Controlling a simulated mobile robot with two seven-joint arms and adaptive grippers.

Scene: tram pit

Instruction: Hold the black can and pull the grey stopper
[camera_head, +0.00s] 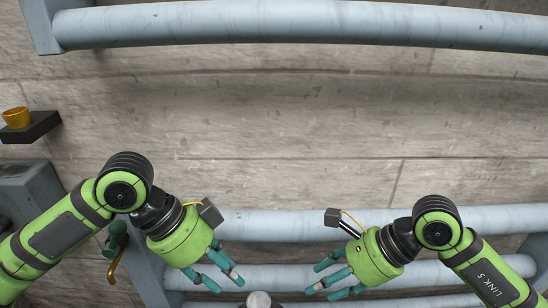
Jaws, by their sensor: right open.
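A small grey rounded top (258,299) shows at the bottom edge, between my two grippers. It may be the grey stopper, but most of it is cut off by the frame. I cannot make out the black can. My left gripper (230,282) has teal fingers spread apart, with nothing visible between them. It is to the left of the grey top and apart from it. My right gripper (316,284) is open and empty, to the right of the grey top, with its fingers pointing left.
Blue-grey pipe rails (300,222) run behind and below my grippers, and another thick rail (300,22) crosses the top. The concrete wall (290,140) between is bare.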

